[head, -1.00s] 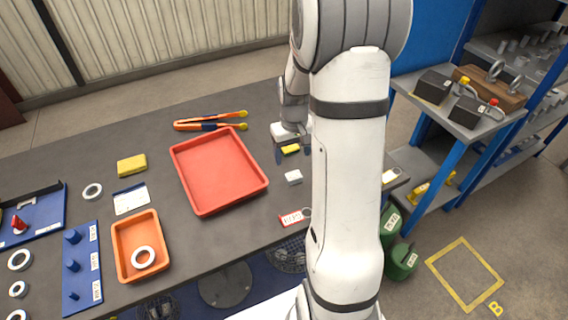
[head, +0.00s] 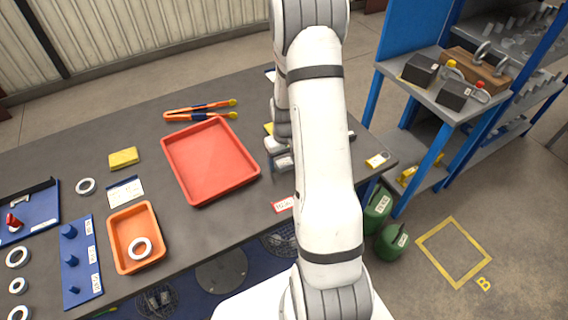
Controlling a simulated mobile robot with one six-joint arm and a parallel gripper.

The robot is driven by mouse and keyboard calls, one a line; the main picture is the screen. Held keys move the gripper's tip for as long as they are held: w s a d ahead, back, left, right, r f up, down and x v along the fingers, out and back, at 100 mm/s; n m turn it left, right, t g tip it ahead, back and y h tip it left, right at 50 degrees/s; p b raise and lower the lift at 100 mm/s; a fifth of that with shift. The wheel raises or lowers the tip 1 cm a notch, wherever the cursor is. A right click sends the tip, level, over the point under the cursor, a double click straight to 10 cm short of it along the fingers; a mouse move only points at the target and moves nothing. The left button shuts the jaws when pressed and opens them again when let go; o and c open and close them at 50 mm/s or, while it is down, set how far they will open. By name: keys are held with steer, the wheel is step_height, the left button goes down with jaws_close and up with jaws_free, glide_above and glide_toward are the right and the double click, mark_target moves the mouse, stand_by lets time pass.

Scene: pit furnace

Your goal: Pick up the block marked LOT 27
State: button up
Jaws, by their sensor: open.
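No LOT 27 marking is readable in the head view. Two dark grey blocks, one at the back (head: 419,70) and one in front (head: 454,94), sit on the blue shelf unit's upper shelf at the right; the back one shows a small pale label, too small to read. My gripper (head: 284,163) is low over the table, right of the red tray (head: 210,160), partly hidden by my own arm. Its jaws are open. The spot where a small white block lay earlier is now covered by my gripper. A yellow piece (head: 268,129) shows just behind it.
On the table are orange-handled tongs (head: 200,110), a yellow sponge-like block (head: 123,158), an orange tray (head: 137,237) with a ring, a blue peg board (head: 80,262), and a red tag (head: 284,205). Green containers (head: 392,241) stand on the floor beside the table.

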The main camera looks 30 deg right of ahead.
steer(key=c, duration=1.2)
steer(key=shift+c, duration=0.5)
steer(key=shift+r, duration=0.15)
